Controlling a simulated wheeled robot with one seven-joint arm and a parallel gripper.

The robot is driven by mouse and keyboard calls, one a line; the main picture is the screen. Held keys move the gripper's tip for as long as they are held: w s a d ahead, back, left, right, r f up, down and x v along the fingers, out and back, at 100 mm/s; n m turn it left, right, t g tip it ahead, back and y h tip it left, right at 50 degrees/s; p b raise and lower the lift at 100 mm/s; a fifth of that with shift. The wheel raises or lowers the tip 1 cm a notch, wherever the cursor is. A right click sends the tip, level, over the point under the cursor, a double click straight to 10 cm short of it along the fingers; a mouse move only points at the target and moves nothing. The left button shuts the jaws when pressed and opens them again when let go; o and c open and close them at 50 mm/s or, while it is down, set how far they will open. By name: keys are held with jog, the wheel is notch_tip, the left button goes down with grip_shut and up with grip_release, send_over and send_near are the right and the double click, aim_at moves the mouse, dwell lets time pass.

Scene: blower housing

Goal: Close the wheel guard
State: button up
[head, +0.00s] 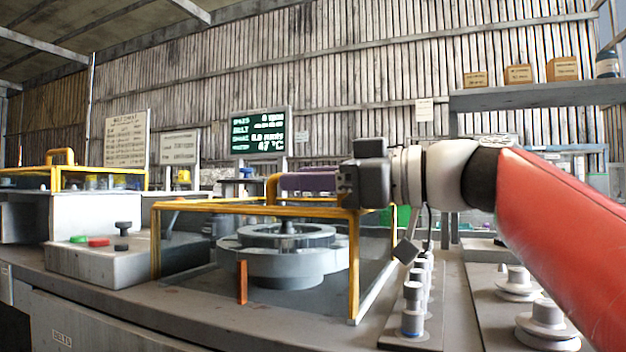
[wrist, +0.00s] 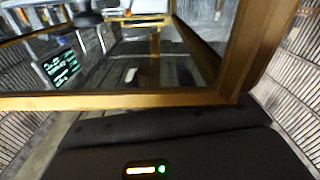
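The wheel guard (head: 215,206) is a clear box with a yellow frame. It stands around a grey round wheel housing (head: 288,262) on the bench, and its front posts reach down to about bench level. A yellow handle (head: 271,188) rises from its top. My gripper (head: 300,181) points left, level with the handle, with its purple fingers at or right beside it. The fingers are seen edge-on, so whether they are shut on the handle does not show. In the wrist view, the guard's yellow frame (wrist: 130,100) crosses above my dark gripper body, and the fingertips are not clear.
A short orange post (head: 242,282) stands in front of the housing. A control box (head: 120,255) with green, red and black buttons is at left. Several metal pegs (head: 411,310) stand at right, below my arm. A lit display (head: 258,134) stands behind.

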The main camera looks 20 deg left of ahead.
jog(key=shift+d, duration=0.1)
jog(key=d, duration=0.7)
jog(key=shift+s+d, duration=0.25)
jog(key=shift+d, duration=0.05)
